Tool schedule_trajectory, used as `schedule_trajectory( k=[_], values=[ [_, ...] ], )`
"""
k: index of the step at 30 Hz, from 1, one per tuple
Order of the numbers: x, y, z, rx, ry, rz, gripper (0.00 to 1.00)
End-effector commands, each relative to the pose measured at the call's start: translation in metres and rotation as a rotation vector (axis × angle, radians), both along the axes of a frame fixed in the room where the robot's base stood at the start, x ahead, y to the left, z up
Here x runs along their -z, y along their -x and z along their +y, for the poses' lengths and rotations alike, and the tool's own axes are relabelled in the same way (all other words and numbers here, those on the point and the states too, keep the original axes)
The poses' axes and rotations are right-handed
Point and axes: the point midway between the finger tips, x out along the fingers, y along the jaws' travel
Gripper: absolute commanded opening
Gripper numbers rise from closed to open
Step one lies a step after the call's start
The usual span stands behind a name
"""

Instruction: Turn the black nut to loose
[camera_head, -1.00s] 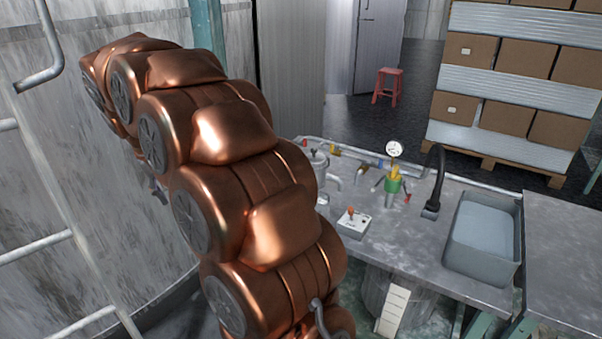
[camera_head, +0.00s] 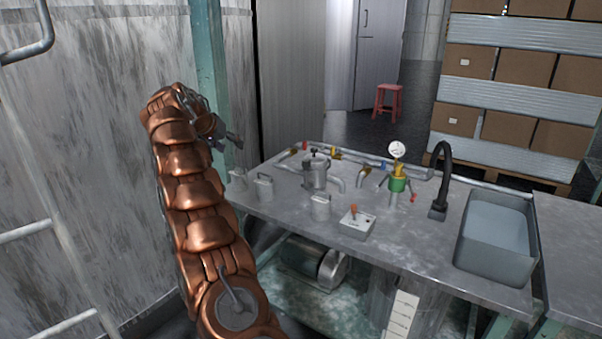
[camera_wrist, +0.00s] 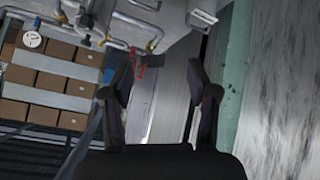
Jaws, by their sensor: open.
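My gripper (camera_head: 230,140) is raised left of the workbench in the head view, at the end of my copper arm. In the wrist view my gripper (camera_wrist: 160,76) shows two dark fingers spread apart with nothing between them. A metal pot (camera_head: 317,174) with pipes stands on the bench. A small dark piece (camera_head: 314,153) sits on its top; it may be the black nut, but it is too small to be sure. My gripper is apart from it, to its left and higher in the picture.
The bench (camera_head: 400,235) also carries metal jugs (camera_head: 320,207), a switch box (camera_head: 357,222), a pressure gauge (camera_head: 397,149), a black tap (camera_head: 440,180) and a sink (camera_head: 497,240). A green post (camera_head: 209,70) and a wall stand close behind my gripper.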

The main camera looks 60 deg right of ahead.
Motion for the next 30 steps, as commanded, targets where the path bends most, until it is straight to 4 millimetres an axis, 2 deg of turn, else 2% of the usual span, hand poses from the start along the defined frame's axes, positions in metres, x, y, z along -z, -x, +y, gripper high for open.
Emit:
schedule_trajectory(
  k=[1,6,15,24,30],
  values=[
    [0.012,0.002,-0.015,0.036,0.024,-0.017,0.59],
    [0.031,0.014,-0.057,0.159,0.104,-0.076,0.59],
    [0.064,0.055,-0.114,0.37,0.259,-0.18,0.59],
    [0.084,0.099,-0.139,0.523,0.388,-0.267,0.59],
    [0.088,0.111,-0.143,0.557,0.418,-0.288,0.59]
  ],
)
